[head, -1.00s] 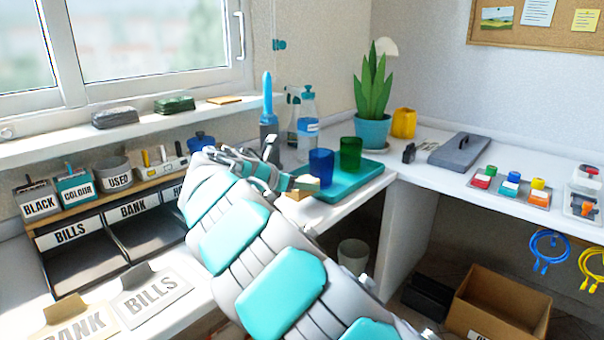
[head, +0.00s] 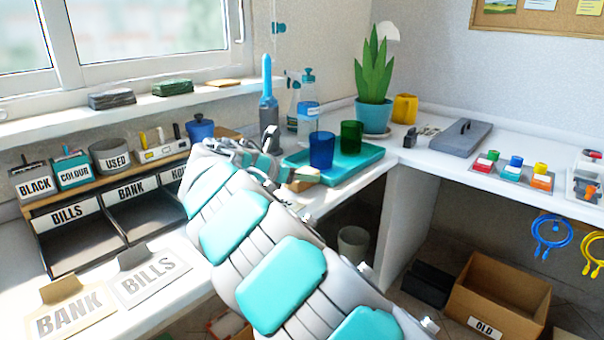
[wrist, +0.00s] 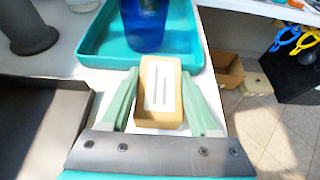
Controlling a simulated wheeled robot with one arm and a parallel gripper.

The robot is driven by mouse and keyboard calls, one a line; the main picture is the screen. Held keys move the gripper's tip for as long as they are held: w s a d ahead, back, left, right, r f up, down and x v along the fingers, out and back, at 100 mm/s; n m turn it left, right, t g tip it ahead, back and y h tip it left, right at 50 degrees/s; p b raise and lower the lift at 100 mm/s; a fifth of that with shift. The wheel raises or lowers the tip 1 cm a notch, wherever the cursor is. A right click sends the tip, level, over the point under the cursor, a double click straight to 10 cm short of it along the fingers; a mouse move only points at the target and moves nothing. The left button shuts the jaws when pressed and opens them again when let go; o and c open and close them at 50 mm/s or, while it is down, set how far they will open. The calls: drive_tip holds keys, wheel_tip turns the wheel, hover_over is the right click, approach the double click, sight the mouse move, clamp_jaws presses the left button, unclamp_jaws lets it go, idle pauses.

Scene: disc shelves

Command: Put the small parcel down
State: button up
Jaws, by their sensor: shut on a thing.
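The small parcel (wrist: 161,92) is a tan box with a white top bearing dark lines. In the wrist view it sits between the two green fingers of my gripper (wrist: 160,76), which is shut on it. In the head view the parcel (head: 305,175) shows at the end of my arm, just in front of the teal tray (head: 361,172).
A blue cup (head: 321,150) and a green cup (head: 351,137) stand on the teal tray. Dark open compartments (head: 145,215) lie to the left. Past the counter's edge is floor, with a cardboard box (head: 497,300) marked OLD. The counter strip around the parcel is narrow.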

drive_tip(key=shift+f, duration=0.35)
drive_tip(key=o, duration=1.5)
drive_tip(key=shift+o, duration=0.2)
